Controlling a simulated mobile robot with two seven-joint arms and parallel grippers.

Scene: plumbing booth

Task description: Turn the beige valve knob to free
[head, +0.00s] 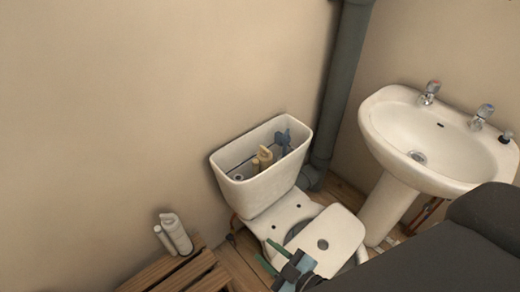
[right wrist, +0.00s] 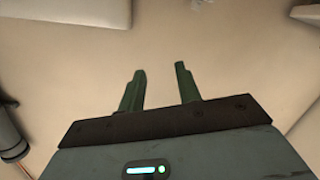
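The beige valve knob (head: 264,155) stands inside the open white cistern (head: 257,192), near its middle. It is small here, and its turned position cannot be told. My right gripper (head: 271,254) is low in front of the toilet, over the seat area, below and apart from the cistern. Its two green fingers show in the right wrist view (right wrist: 160,70), spread apart with nothing between them. The knob does not show in the right wrist view. My left gripper is in neither view.
A blue-grey fitting (head: 283,141) sits in the cistern, right of the knob. A grey pipe (head: 340,85) rises behind. A white sink (head: 431,136) stands at right. A slatted wooden stand (head: 172,275) and white tubes (head: 175,233) are at lower left.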

